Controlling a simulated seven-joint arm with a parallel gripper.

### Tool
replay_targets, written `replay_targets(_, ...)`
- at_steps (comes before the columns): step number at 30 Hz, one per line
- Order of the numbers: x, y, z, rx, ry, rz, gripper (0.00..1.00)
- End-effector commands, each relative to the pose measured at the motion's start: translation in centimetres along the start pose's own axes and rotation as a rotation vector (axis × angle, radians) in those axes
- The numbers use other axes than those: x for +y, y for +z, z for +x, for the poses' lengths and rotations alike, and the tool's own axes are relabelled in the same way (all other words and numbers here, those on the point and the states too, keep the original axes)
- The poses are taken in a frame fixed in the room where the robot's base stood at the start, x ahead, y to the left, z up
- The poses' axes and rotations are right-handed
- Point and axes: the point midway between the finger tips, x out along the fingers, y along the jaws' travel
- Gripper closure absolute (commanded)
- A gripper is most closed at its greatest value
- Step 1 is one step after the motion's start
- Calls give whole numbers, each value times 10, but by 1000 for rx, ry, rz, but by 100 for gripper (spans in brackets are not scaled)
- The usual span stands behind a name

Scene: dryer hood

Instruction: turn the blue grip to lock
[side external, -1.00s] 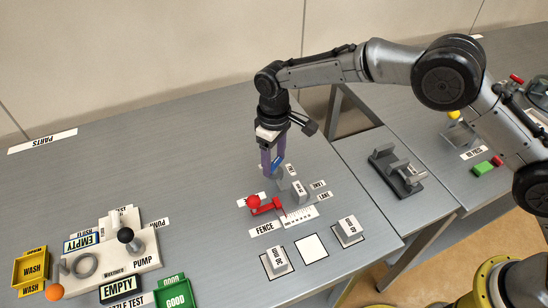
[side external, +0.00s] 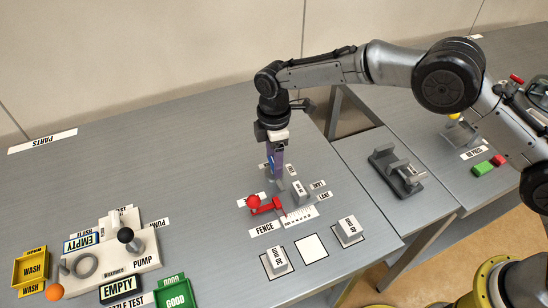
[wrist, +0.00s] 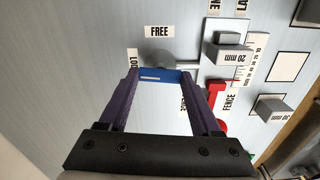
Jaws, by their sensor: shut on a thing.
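My gripper (wrist: 161,78) is shut on the blue grip (wrist: 162,75), which spans between its two purple fingers in the wrist view. A grey rounded part (wrist: 158,59) shows just beyond the blue grip. A FREE label (wrist: 159,31) lies beyond it, and a partly covered label starting "LO" (wrist: 132,58) lies beside the left finger. In the side view my gripper (side external: 276,173) points down at the table, and the blue grip (side external: 272,164) shows as a small strip between the fingers. The exact angle of the grip against the labels is hard to tell.
A red lever with a ball (side external: 255,201) stands close in front of my gripper, by the FENCE label (side external: 265,229) and a ruler scale (side external: 299,215). Grey 20 mm (wrist: 227,52) and 30 mm (wrist: 272,107) blocks stand nearby. The table's left middle is clear.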

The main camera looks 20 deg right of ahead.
Motion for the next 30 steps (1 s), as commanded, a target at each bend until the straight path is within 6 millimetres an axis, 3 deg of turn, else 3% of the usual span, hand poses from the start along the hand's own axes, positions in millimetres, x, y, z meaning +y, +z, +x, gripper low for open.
replay_targets(9,0,0,-2,2,2,-104,91)
replay_targets(24,0,-1,-2,2,3,-123,90)
replay_targets(25,0,-1,-2,2,3,-123,31)
replay_targets(30,0,0,-1,1,2,-121,5)
